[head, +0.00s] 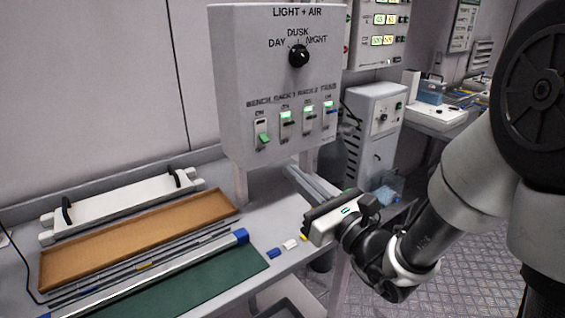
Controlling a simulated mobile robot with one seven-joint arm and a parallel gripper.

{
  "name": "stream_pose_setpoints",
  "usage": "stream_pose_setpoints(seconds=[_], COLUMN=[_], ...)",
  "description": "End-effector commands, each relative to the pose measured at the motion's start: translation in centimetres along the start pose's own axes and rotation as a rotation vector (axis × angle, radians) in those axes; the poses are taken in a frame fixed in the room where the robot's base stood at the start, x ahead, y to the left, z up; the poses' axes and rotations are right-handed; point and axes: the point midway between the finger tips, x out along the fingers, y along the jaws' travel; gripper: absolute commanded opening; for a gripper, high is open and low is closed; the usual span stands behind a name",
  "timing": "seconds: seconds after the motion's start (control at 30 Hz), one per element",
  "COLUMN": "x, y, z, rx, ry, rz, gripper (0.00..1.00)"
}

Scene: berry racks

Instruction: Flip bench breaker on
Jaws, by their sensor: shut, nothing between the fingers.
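The bench breaker (262,134) is the leftmost of several switches on the grey LIGHT + AIR panel (236,60). Its green lever sits low in its plate, and its top window looks unlit. My gripper (318,216) is below and to the right of the bench breaker, apart from the panel. It is shut and empty; its fingertips are hard to make out.
A round DAY/DUSK/NIGHT knob (299,56) is above the breakers. The bench (222,178) below holds a brown tray (216,201), rods, a green mat (190,285) and small blue and white pieces. A grey cabinet (372,105) stands behind to the right.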

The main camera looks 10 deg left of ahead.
Motion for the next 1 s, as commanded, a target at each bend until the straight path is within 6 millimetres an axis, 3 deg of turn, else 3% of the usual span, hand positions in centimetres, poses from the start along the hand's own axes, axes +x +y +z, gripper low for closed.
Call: stream_pose_setpoints(seconds=[0.5, 0.7, 1.0], x=[8.3, 9.3, 9.3], y=[0.1, 0.0, 0.0], z=[-0.1, 0.0, 0.0], rx=[0.0, 0.001, 0.0], ry=[0.0, 0.0, 0.0], rz=[0.002, 0.0, 0.0], gripper=[0.0, 0.0, 0.0])
